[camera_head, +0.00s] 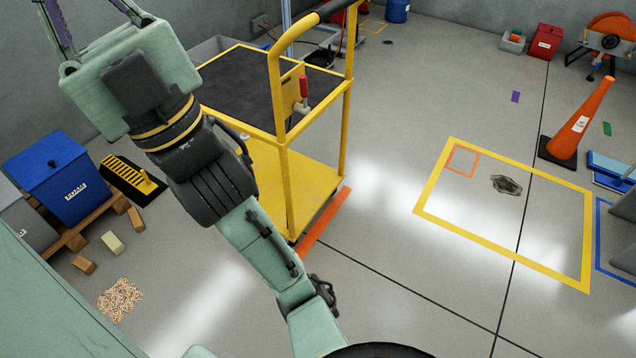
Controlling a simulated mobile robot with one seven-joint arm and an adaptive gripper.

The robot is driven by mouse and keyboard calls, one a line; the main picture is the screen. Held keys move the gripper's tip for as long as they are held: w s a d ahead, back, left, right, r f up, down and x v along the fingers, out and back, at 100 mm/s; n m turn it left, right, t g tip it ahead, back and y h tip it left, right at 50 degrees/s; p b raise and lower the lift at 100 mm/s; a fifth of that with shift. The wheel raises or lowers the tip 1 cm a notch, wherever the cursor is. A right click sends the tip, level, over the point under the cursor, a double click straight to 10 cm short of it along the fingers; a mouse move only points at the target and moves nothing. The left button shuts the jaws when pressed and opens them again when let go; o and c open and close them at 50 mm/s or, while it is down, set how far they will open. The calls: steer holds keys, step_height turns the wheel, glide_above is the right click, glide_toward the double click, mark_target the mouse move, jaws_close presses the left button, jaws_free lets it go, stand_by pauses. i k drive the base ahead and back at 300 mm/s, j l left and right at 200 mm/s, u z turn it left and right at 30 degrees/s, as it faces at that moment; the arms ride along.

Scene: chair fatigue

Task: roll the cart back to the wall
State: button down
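The cart (268,175) is yellow, with a black top deck, a lower yellow deck and a looped handle with a dark grip. It stands upright on the floor in the upper middle, its far side toward the grey wall (215,22). A red-handled fitting (303,95) sits on its handle end. My arm crosses in front of the cart and hides its left front part. My gripper (90,20) is at the top left, left of the cart and apart from the handle in the picture. Its fingers run out of the frame, so the tips are hidden.
An orange strip (325,225) lies beside the cart. A blue bin (65,180) on a pallet, wood blocks and a yellow-black ramp-like item (135,180) lie left. A cone (580,120) leans right. The middle floor is clear.

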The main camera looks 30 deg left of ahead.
mark_target(256, 93)
steer(key=i+l, duration=0.1)
steer(key=i, duration=0.4)
steer(key=i+l+u, duration=0.1)
steer(key=i, duration=0.35)
